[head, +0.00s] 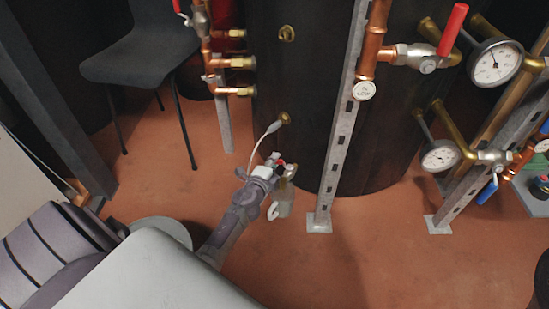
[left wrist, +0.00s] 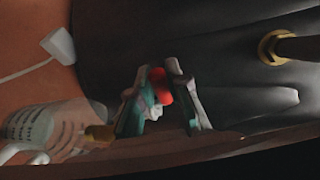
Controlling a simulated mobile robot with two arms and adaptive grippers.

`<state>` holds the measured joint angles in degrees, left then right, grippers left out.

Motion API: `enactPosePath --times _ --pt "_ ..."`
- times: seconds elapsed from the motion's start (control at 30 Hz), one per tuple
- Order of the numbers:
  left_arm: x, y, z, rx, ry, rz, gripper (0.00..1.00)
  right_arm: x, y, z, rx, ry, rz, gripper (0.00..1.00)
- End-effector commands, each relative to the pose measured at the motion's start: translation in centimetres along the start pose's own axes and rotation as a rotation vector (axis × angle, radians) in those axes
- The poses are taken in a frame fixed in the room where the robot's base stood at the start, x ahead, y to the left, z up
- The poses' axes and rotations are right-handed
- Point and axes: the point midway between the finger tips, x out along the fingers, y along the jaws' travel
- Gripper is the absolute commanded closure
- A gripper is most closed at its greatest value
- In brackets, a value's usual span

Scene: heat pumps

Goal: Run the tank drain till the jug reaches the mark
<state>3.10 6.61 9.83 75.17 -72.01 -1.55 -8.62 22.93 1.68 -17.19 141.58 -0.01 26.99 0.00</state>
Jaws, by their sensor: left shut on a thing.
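The tank (head: 300,75) is a large dark cylinder standing on the floor. My left gripper (head: 275,163) is low at the tank's front. In the left wrist view the gripper (left wrist: 160,92) is shut on the red drain handle (left wrist: 160,85), whose rounded end shows between the fingers. A brass drain outlet (left wrist: 98,133) shows beside the fingers. The jug (head: 284,199) is clear, with a pale handle, and stands upright on the floor below the gripper. It also shows in the left wrist view (left wrist: 45,125), with dark scale lines. I cannot tell its water level. My right gripper is out of view.
A steel post (head: 339,140) stands close right of the jug. Copper pipes with a red-handled valve (head: 453,30) and gauges (head: 497,64) are at the right. A dark chair (head: 145,55) is at the back left. A white cable end (head: 273,127) hangs by the tank.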

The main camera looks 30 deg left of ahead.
Motion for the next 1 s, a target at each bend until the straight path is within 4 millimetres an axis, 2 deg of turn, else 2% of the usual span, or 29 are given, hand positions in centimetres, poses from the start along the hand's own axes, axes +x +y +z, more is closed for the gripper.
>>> enactPosePath --times 0.3,0.7,0.73,0.87,1.0 --pt "-0.45 0.27 -0.18 -0.019 -0.085 -0.003 1.00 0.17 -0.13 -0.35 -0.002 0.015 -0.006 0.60" --pt "-0.48 0.24 -0.15 -0.018 -0.091 -0.003 1.00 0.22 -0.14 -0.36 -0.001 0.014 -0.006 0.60" --pt "-0.48 0.24 -0.15 -0.018 -0.091 -0.003 0.80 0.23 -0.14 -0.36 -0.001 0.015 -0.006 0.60" --pt "-0.46 0.21 -0.15 -0.018 -0.091 -0.004 0.59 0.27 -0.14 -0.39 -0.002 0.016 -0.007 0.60" --pt "-0.45 0.16 -0.15 -0.018 -0.090 -0.005 0.58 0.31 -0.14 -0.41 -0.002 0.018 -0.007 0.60"
